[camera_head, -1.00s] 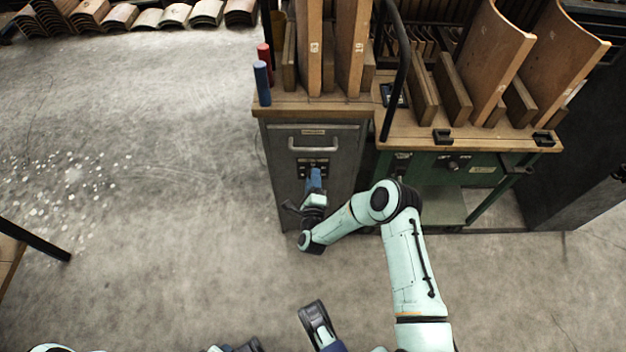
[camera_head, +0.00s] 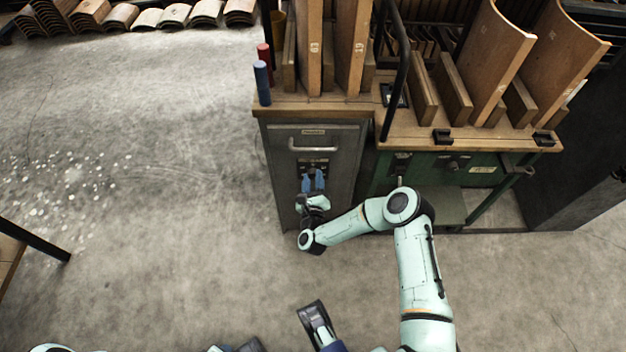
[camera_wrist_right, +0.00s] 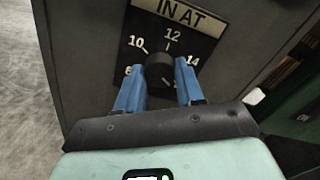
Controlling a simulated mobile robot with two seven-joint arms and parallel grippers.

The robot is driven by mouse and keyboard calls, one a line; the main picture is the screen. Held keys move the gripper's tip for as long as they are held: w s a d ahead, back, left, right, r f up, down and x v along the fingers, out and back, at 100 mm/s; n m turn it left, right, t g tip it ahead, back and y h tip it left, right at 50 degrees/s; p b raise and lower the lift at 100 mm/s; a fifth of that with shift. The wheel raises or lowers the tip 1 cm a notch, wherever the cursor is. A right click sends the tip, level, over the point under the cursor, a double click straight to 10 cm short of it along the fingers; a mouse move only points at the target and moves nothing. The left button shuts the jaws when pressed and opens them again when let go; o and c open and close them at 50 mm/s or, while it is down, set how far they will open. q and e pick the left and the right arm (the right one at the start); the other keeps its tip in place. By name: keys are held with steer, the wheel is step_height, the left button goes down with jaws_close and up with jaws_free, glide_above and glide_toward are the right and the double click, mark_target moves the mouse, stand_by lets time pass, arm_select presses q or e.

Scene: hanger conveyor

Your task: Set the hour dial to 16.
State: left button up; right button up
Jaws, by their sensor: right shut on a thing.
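The hour dial is a round black knob (camera_wrist_right: 160,70) on a black plate (camera_wrist_right: 186,22) marked "IN AT", with white numbers 8, 10, 12 and 14 around it. A further mark at its lower right is partly hidden. I cannot make out where its pointer stands. My right gripper (camera_wrist_right: 159,82) is shut on the knob, one blue finger on each side. In the head view the right gripper (camera_head: 312,174) reaches the small panel on the front of the grey cabinet (camera_head: 341,150).
A drawer handle (camera_head: 313,148) sits just above the dial panel. A green bench (camera_head: 450,172) with wooden forms stands right of the cabinet. A blue peg (camera_head: 262,84) and a red peg (camera_head: 264,56) stand on the cabinet top.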

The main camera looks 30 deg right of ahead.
stand_by(0.5)
steer(key=o, duration=1)
steer(key=shift+o, duration=0.2)
steer(key=shift+s, duration=0.1)
arm_select(q)
steer(key=s+d+r+g+h+p, duration=0.1)
steer(key=s+d+r+p, duration=0.2)
steer(key=s+r+p, duration=0.1)
steer(key=shift+s+d+r+m+p, duration=0.3)
steer(key=shift+r+p, duration=0.25)
steer(key=shift+r, duration=0.7)
arm_select(e)
steer(key=v, duration=1.3)
steer(key=shift+s, duration=0.15)
arm_select(q)
steer(key=shift+w, duration=0.1)
arm_select(e)
steer(key=shift+a, duration=0.15)
